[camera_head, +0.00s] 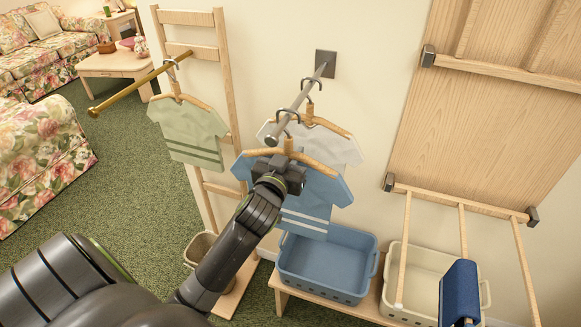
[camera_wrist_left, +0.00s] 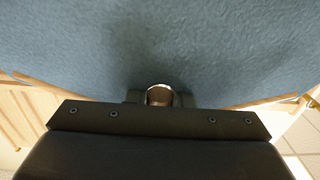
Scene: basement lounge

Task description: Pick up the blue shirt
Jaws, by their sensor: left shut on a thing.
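The blue shirt (camera_head: 328,189) hangs on a wooden hanger (camera_head: 313,160) at the near end of a grey wall rod (camera_head: 292,112). It has white stripes near its hem. My left gripper (camera_head: 284,170) is at the top middle of the shirt, just under the hook, shut on the hanger's neck area; the fingertips are largely hidden. In the left wrist view the blue shirt (camera_wrist_left: 160,45) fills the upper part, with a round wooden piece (camera_wrist_left: 159,96) between the jaws. My right gripper is not in view.
A white shirt (camera_head: 340,146) hangs behind on the same rod. A green shirt (camera_head: 190,130) hangs on a brass rod at left. A blue basket (camera_head: 328,262) and a cream basket (camera_head: 420,275) stand below on a low bench. A wooden rack with a dark blue cloth (camera_head: 459,291) is at right.

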